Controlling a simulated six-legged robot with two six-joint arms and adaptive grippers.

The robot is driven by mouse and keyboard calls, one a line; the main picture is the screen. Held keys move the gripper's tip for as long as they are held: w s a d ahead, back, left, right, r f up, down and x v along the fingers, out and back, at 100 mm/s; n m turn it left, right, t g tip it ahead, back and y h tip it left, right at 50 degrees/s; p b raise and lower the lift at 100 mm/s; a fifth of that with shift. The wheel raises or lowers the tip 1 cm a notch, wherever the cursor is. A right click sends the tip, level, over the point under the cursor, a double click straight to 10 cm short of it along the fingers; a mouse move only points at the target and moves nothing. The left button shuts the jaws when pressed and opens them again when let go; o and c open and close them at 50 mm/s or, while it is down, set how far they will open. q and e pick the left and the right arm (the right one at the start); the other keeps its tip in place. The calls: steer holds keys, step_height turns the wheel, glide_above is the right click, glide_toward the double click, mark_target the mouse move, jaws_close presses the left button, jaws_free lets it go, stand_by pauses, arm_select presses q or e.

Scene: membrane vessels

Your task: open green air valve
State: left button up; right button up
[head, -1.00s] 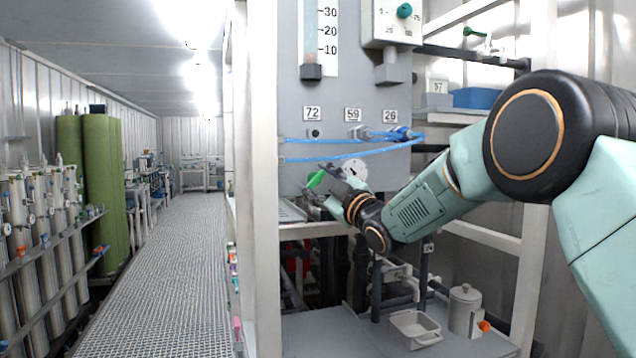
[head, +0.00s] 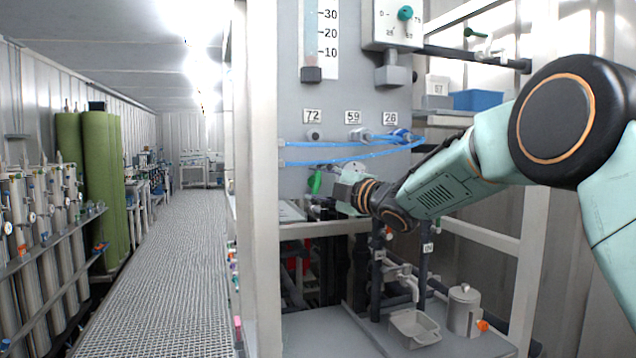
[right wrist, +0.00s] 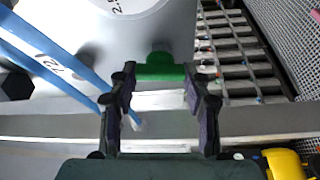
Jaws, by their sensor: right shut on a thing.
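The green air valve handle (head: 315,182) is on the grey panel, below the number plates and the blue hoses, and stands nearly upright in the head view. My right gripper (head: 322,204) reaches it from the right. In the right wrist view the green handle (right wrist: 160,68) lies between the two dark fingers of my right gripper (right wrist: 160,84), which is shut on it. The wrist and fingers partly hide the valve body in the head view. My left gripper is not in view.
Blue hoses (head: 345,157) run across the panel just above the valve. A white post (head: 262,180) stands left of it. Below are a grey shelf edge, a tray (head: 414,330) and a lidded metal pot (head: 464,310). The grated aisle (head: 175,270) at left is clear.

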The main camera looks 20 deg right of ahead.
steer(key=shift+d, duration=0.15)
steer(key=o, duration=1.2)
steer(key=shift+w+d+f, duration=0.1)
steer(key=shift+w, duration=0.1)
steer(key=shift+c, duration=0.2)
steer(key=shift+s, duration=0.2)
steer(key=v, duration=1.1)
steer(key=shift+s, duration=0.4)
steer(key=shift+d, duration=0.1)
